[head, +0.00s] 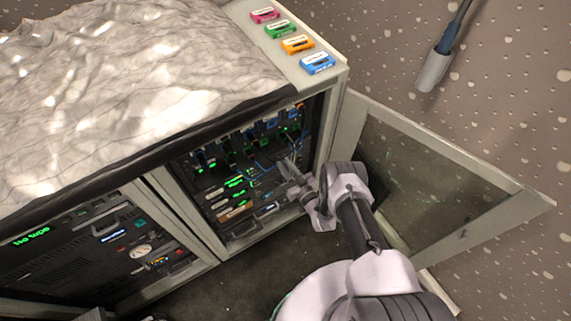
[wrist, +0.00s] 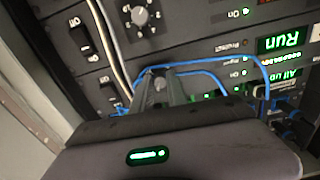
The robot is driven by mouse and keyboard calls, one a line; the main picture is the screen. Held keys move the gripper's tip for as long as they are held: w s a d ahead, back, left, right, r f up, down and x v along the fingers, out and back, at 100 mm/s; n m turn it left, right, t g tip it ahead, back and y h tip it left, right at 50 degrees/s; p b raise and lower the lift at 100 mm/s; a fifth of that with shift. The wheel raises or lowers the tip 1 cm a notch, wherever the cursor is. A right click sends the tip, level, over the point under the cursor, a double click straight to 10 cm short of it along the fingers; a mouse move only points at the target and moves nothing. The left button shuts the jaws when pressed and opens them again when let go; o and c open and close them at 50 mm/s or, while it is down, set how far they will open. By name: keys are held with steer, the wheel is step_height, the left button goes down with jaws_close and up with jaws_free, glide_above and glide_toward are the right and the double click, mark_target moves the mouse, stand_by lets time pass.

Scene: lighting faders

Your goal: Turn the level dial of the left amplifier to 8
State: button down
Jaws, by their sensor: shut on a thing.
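My gripper (head: 292,178) reaches into the open right bay of the rack cabinet, at the right side of its equipment. In the wrist view my gripper (wrist: 163,82) has its two fingers on either side of a small round grey dial (wrist: 160,83) and is shut on it. The fingers hide most of this dial and its scale, so its setting cannot be read. Another grey dial (wrist: 140,15) with white marks around it shows clear of the fingers at the top. I cannot tell from the labels which amplifier the held dial belongs to.
Blue cables (wrist: 220,62) and pale cables (wrist: 100,40) run close around the fingers. A green display (wrist: 285,42) shows upside-down text. The glass door (head: 440,190) stands open right of my arm. Coloured tags, one blue (head: 318,63), lie on the cabinet top beside a grey cloth (head: 130,90).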

steer(key=m+p, duration=0.1)
steer(key=m, duration=0.5)
steer(key=shift+m, duration=0.3)
stand_by(0.5)
steer(key=c, duration=1.3)
jaws_free()
steer(key=p+v, duration=0.1)
steer(key=v, duration=1.6)
steer(key=shift+s, duration=0.2)
steer(key=shift+d, duration=0.15)
